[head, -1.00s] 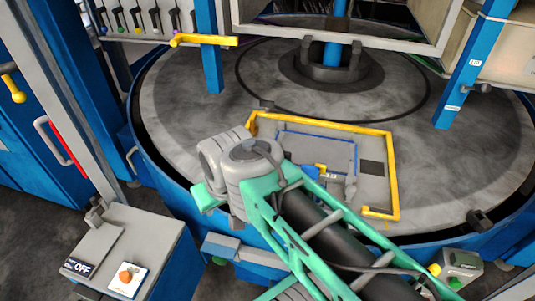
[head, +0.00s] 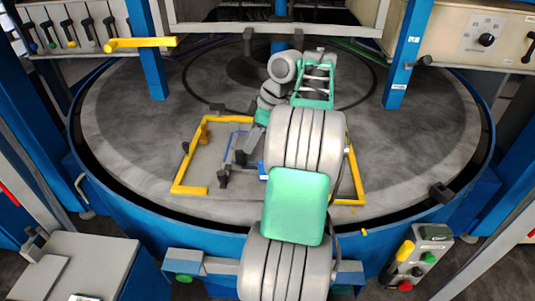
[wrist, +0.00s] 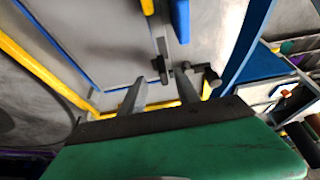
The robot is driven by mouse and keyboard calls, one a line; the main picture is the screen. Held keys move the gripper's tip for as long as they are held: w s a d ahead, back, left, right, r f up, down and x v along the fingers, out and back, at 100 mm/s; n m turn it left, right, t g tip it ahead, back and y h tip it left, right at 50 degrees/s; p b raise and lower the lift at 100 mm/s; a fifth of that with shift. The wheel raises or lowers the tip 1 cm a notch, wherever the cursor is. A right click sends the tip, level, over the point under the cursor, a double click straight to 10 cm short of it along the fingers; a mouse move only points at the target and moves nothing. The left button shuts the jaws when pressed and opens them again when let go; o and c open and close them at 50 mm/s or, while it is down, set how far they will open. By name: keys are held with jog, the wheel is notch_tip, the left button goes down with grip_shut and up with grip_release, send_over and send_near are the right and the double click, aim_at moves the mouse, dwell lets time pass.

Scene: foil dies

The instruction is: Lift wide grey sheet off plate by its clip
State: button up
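In the head view, a yellow frame (head: 186,160) on the round plate surrounds a flat grey area with a blue-outlined grey sheet (head: 226,145), partly hidden by my arm. The wrist view shows the sheet's light grey surface (wrist: 105,35) with its blue edge. My gripper (head: 232,168) points down over the sheet. In the wrist view my gripper's (wrist: 160,82) two grey fingers stand apart with nothing visible held. A small dark clip-like part (wrist: 160,66) lies just beyond the fingertips; contact cannot be told.
The round grey turntable (head: 420,140) has wide bare room to the right. Blue posts (head: 146,55) and (head: 408,55) stand on either side. A yellow handle (head: 140,43) sticks out at upper left. A control box (head: 418,255) sits at front right.

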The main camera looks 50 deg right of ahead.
aim_at(239, 157)
jog(key=b+x, duration=0.2)
jog(key=x, duration=0.3)
jog(key=shift+s+a+f, duration=0.1)
jog(key=shift+s+a, duration=0.05)
jog(key=shift+c, duration=0.5)
grip_shut()
dwell(0.6)
